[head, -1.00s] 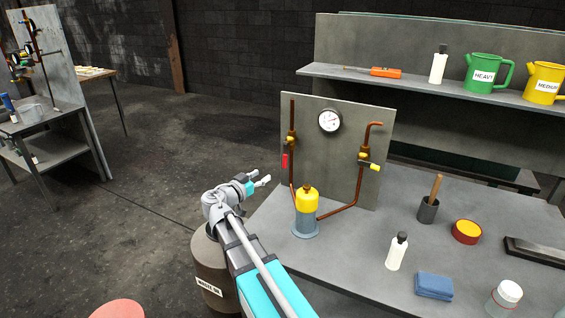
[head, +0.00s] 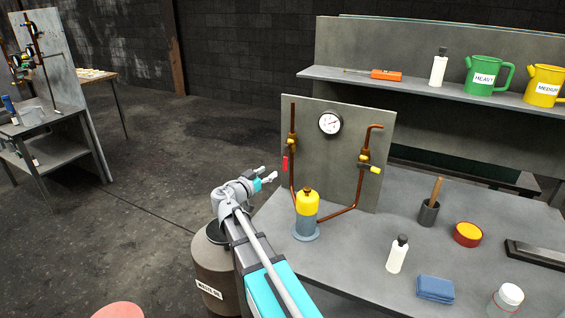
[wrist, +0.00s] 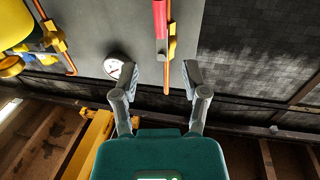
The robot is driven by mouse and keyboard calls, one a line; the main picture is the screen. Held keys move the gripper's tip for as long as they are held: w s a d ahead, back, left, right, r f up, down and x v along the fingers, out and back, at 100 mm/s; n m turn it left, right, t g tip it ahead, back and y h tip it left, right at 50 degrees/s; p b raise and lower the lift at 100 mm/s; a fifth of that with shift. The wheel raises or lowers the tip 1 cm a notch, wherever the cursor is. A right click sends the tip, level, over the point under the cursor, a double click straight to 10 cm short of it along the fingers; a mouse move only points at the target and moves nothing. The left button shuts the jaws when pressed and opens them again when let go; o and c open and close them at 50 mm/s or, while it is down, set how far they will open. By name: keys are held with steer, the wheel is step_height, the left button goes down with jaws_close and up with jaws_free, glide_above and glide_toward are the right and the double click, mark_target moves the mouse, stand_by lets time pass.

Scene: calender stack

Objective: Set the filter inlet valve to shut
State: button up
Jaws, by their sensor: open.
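On the grey panel (head: 335,180), the left pipe has a brass valve (head: 292,142) with a red handle (head: 285,164) hanging down, parallel to the pipe. The right pipe has a brass valve (head: 364,157) with a yellow handle (head: 375,170) pointing sideways. Both pipes run to a yellow-topped filter canister (head: 307,205). No label shows which valve is the inlet. My gripper (head: 268,174) is open and empty, left of the red handle and apart from it. In the wrist view, the red handle (wrist: 160,18) lies ahead, beyond the gap between my fingers (wrist: 160,76).
A round gauge (head: 330,123) sits between the pipes. The bench (head: 345,245) holds a white bottle (head: 397,256), a blue cloth (head: 435,288) and a pot with a wooden handle (head: 429,212). A drum (head: 214,268) stands below my arm. The space left of the panel is free.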

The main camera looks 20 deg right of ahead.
mark_target(286, 160)
steer(key=x, duration=1)
steer(key=shift+d, duration=0.15)
jaws_close()
steer(key=shift+a, duration=0.4)
steer(key=shift+d, duration=0.5)
